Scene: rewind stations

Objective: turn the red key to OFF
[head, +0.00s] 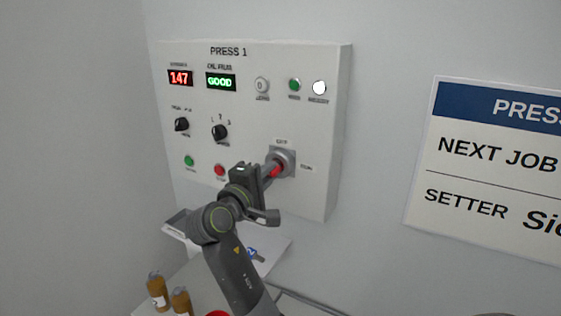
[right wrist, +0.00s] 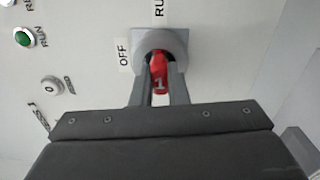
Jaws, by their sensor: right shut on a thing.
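The red key (head: 275,172) sits in a round grey key switch (head: 287,157) at the lower right of the PRESS 1 panel (head: 250,110). My right gripper (head: 268,175) is at the key. In the right wrist view, the two fingers (right wrist: 159,88) stand on either side of the red key (right wrist: 158,72), shut on it. The key carries a white "1". There the OFF label (right wrist: 123,53) is left of the switch and the RUN label (right wrist: 158,8) is above it. The key looks upright in that view; its exact turn is hard to tell. My left gripper is not in view.
A sign (head: 490,165) hangs at right. Brown-bodied cylinders (head: 158,292) stand below on a light surface.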

